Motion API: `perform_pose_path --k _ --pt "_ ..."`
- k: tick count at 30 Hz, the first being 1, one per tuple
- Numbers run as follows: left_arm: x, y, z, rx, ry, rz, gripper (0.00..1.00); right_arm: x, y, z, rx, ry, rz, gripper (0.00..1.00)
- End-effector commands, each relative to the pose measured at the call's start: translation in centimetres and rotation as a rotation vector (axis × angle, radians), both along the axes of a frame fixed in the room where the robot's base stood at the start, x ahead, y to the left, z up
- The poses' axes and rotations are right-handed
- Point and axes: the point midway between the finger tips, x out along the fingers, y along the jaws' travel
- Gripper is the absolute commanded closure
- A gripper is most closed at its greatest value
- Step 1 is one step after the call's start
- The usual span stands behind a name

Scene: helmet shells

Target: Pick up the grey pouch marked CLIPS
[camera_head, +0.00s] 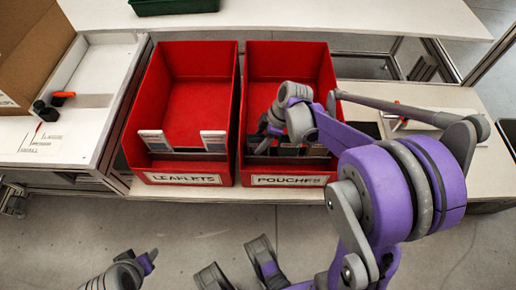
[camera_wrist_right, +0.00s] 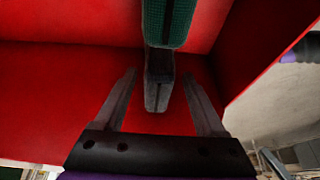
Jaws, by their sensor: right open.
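My right gripper (camera_head: 264,140) reaches down into the red bin (camera_head: 328,75) labelled POUCHES in the head view. In the wrist view the right gripper (camera_wrist_right: 159,77) is open, one finger on each side of a narrow grey pouch (camera_wrist_right: 158,92). The grey pouch is seen edge-on and no marking can be read on it. In the head view my arm partly hides the pouches.
A red bin (camera_head: 190,85) labelled LEAFLETS stands left of the pouch bin, with leaflets (camera_head: 155,140) at its front. The red bin walls (camera_wrist_right: 60,95) are close around my right gripper. An open cardboard box (camera_head: 30,50) stands at the far left. A green tray (camera_head: 172,5) lies behind.

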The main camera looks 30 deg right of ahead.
Motion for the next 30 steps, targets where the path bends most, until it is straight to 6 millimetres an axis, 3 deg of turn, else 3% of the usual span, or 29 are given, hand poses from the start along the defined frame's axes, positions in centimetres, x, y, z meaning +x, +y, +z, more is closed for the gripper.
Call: perform_pose_path --k 7,15,27,30 --pt "0.2 0.0 -1.9 0.000 0.007 0.000 0.50 0.9 1.1 -3.7 -0.001 0.001 0.002 0.28" --pt "0.2 0.0 -1.9 0.000 0.007 0.000 0.50 1.0 1.3 -4.1 0.000 0.000 -0.001 0.28" --pt "0.2 0.0 -2.0 0.000 0.007 0.000 0.50 1.0 1.3 -4.1 0.000 0.000 -0.001 0.98" --pt "0.2 0.0 -2.0 0.000 0.007 0.000 0.50 1.0 1.3 -4.1 0.000 0.000 0.000 1.00"
